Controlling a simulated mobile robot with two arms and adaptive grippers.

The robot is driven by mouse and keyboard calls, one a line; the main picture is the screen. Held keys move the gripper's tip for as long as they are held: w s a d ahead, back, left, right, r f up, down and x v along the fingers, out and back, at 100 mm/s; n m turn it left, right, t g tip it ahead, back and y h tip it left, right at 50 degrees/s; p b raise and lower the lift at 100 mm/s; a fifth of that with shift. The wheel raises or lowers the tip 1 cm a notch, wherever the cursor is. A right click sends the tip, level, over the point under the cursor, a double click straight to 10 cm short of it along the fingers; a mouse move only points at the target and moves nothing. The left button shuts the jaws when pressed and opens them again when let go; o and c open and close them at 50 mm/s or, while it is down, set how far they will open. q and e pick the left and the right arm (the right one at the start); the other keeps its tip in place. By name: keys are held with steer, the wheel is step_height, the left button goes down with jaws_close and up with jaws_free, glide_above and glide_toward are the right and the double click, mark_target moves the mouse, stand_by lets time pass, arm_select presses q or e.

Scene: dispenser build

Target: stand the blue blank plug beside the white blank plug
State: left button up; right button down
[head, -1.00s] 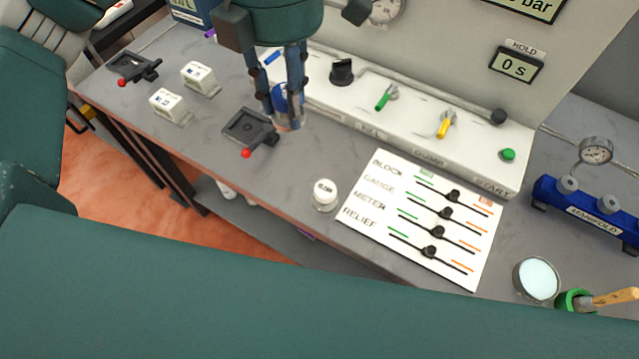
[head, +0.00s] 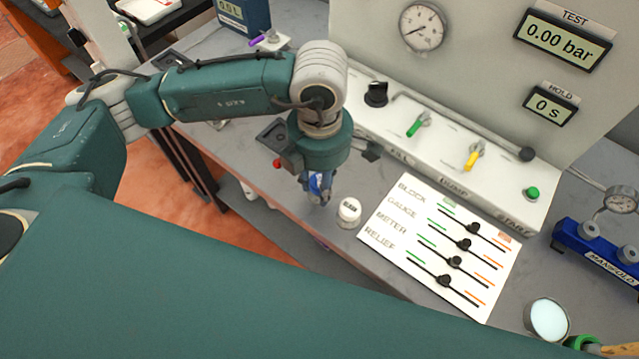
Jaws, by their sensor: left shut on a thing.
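The white blank plug (head: 349,211) stands upright on the grey bench, left of the white lever card. My left gripper (head: 318,196) points down just left of the white plug and is shut on the blue blank plug (head: 316,182). The blue plug is mostly hidden by the fingers. It is close to the white plug with a small gap in the picture; I cannot tell whether its base touches the bench. My right gripper is not in view.
The white lever card (head: 440,245) lies right of the plugs. Behind is the test panel (head: 445,150) with coloured levers. A dark clamp with a red knob (head: 277,163) sits partly hidden behind my gripper. The blue manifold (head: 598,253) and a round dish (head: 547,318) are at right.

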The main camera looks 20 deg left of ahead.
arm_select(q)
steer(key=shift+f, duration=1.05)
steer(key=o, duration=1.2)
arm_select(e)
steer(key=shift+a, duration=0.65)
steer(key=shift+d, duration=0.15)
